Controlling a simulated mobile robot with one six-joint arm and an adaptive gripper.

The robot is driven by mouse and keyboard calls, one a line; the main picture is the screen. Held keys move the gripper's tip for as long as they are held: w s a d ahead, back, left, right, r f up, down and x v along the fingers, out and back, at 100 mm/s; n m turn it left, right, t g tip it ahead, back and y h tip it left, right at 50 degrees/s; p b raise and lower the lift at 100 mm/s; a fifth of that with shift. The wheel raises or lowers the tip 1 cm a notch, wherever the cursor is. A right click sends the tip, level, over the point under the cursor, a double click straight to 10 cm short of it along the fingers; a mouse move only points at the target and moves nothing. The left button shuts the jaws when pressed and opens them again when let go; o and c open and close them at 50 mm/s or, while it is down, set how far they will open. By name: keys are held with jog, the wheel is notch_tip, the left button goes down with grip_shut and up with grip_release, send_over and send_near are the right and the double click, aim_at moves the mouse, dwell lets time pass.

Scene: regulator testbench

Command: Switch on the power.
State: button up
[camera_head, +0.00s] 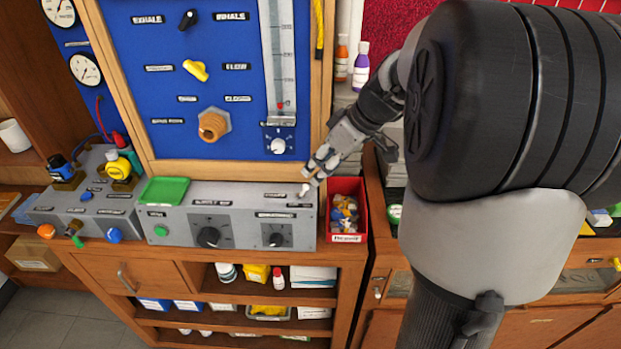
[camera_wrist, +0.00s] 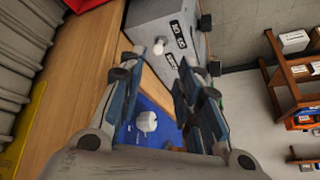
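The grey control box (camera_head: 180,225) sits on the bench below the blue panel, with two black dials and a green button on its front. A small white toggle (camera_head: 305,190) stands at the box's upper right corner, just below the tips of my gripper (camera_head: 318,165). In the wrist view the white toggle (camera_wrist: 158,46) shows on the box (camera_wrist: 185,20) beside small dark labels, between and slightly beyond the fingertips. My gripper (camera_wrist: 160,64) is open and holds nothing. I cannot tell whether a finger touches the toggle, or read its labels for certain.
A red bin (camera_head: 347,213) of small parts stands right of the box. A green tray (camera_head: 164,190) lies on the box's left end. The blue panel (camera_head: 230,100), with a flow tube (camera_head: 279,60) and knobs, rises behind. Two bottles (camera_head: 361,65) stand near my wrist.

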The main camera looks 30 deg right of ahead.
jog(key=v, duration=0.4)
jog(key=shift+a+r, duration=0.1)
dwell(0.4)
jog(key=s+a+r+m+h+p, duration=0.1)
jog(key=s+a+r, duration=0.15)
jog(key=a, duration=0.75)
jog(key=s+a+r+m+p, duration=0.1)
jog(key=s+a+r+p, duration=0.15)
jog(key=a, duration=0.85)
jog(key=s+d+f+m+h+b, duration=0.1)
jog(key=s+f, duration=0.3)
jog(key=s, duration=0.3)
jog(key=s+d+f+m+h+b, duration=0.1)
jog(key=s+f+b, duration=0.1)
jog(key=s+f, duration=0.2)
jog(key=s, duration=0.3)
jog(key=shift+s, duration=0.25)
jog(key=shift+o, duration=0.4)
jog(key=shift+a, duration=0.1)
